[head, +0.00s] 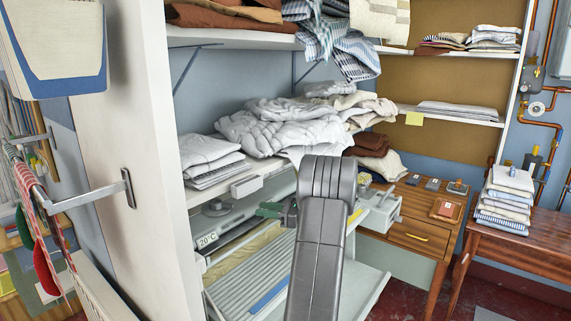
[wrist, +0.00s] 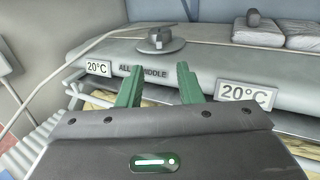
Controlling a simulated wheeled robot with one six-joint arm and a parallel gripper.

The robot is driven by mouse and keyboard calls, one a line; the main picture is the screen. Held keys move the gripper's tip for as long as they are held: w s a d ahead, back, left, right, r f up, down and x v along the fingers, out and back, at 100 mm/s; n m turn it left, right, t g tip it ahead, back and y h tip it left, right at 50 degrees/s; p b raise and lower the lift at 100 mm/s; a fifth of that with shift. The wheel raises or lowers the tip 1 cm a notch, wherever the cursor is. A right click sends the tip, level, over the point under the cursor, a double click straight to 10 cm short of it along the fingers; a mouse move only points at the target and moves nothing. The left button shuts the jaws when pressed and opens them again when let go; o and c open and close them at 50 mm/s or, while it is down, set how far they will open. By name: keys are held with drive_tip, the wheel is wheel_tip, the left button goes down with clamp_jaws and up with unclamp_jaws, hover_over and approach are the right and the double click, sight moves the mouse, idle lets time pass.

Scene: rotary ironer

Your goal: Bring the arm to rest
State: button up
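My gripper (wrist: 158,82) shows two green fingers standing apart in the wrist view, with nothing between them. In the head view, one green finger (head: 269,209) shows left of my dark grey arm (head: 318,250), and the rest of the gripper is hidden behind the arm. The fingers point at the front of the grey rotary ironer (wrist: 200,62); I cannot tell whether they touch it. The ironer has a round knob (wrist: 160,42) on top and two 20°C displays, left (wrist: 98,68) and right (wrist: 246,95). A label between the fingers is partly covered.
A wooden drawer cabinet (head: 405,235) and a table with stacked linen (head: 505,195) stand to the right. A white panel (head: 140,120) with a metal handle stands close on the left. Red floor (head: 400,295) shows at lower right.

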sight(228, 206)
drive_tip(key=p+x, duration=0.1)
drive_tip(key=x, duration=0.9)
drive_tip(key=shift+s+f, duration=0.1)
drive_tip(key=shift+s+a+m+t, duration=0.15)
drive_tip(key=shift+m+t, duration=0.25)
drive_tip(key=shift+t, duration=0.2)
drive_tip(key=shift+s+m+t+h+b, duration=0.25)
drive_tip(key=shift+m+t+h+b, duration=0.05)
drive_tip(key=shift+t+b, duration=0.1)
drive_tip(key=shift+s+m+t+b, duration=0.3)
drive_tip(key=shift+m+t, duration=0.1)
drive_tip(key=shift+t, duration=0.2)
drive_tip(key=shift+s+a+m+t+h, duration=0.1)
drive_tip(key=shift+m+t+h, duration=0.2)
drive_tip(key=shift+t+h, duration=0.1)
